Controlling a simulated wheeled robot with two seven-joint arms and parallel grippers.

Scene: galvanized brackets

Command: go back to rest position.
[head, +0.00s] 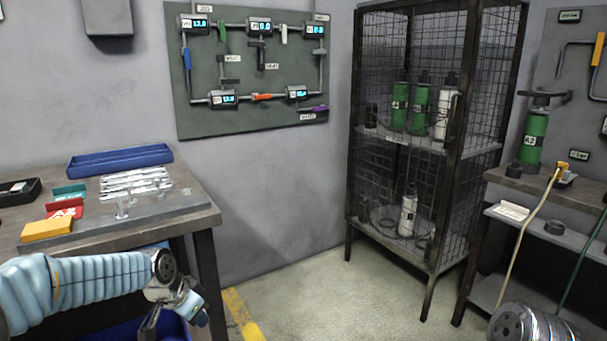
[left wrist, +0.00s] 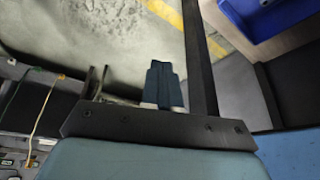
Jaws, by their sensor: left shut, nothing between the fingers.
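My left arm comes in from the left in the head view, low in front of the workbench. My left gripper (head: 150,322) is near the bottom edge, in front of the bench and below its top, partly cut off by the frame. In the left wrist view its blue fingers (left wrist: 161,72) are together with nothing between them. The galvanized brackets (head: 135,183) lie on the bench, well above and apart from the gripper. My right gripper is not in view.
The workbench (head: 195,200) carries a blue tray (head: 120,160), a dark tray and red, green and yellow items. A blue bin (left wrist: 265,18) is near the bench legs. A mesh cabinet (head: 440,170) with bottles stands beyond open floor (head: 320,300). A shelf unit is at right.

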